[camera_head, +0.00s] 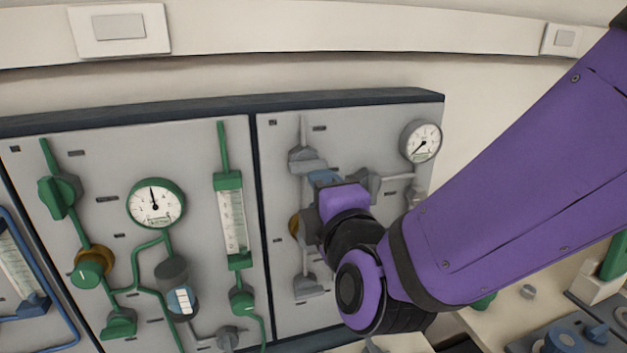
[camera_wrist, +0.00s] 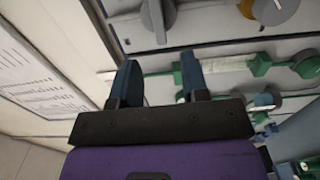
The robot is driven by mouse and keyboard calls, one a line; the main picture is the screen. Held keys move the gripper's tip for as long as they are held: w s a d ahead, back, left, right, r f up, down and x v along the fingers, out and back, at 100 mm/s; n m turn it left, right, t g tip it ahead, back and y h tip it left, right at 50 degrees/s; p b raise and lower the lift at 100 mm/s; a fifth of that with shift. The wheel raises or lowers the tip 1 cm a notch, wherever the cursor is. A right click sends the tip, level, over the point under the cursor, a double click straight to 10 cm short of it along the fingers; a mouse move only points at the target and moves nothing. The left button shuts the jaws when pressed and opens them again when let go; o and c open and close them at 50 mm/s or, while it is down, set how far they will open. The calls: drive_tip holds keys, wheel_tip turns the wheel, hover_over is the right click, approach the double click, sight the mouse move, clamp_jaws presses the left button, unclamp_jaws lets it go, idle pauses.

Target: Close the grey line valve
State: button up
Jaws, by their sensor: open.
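The grey line runs down the right-hand panel (camera_head: 330,125). Its upper grey valve handle (camera_head: 303,159) is just above and left of my gripper (camera_head: 322,178). Another grey handle (camera_head: 368,182) is to the right of the gripper, and a lower one (camera_head: 306,288) is below it. In the wrist view my gripper (camera_wrist: 160,75) has its two blue fingers apart with nothing between them. A grey knob (camera_wrist: 158,18) shows beyond the fingertips, cut by the top edge. A brass regulator with a grey knob (camera_wrist: 274,10) is to its right. My arm hides part of the grey line.
A green line with a gauge (camera_head: 156,204), a flowmeter (camera_head: 233,220) and several valves fills the panel to the left. A grey-line gauge (camera_head: 421,141) is at the upper right. A bench with blue and green items (camera_head: 565,338) is at the lower right.

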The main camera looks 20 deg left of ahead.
drive_tip(key=shift+v, duration=1.35)
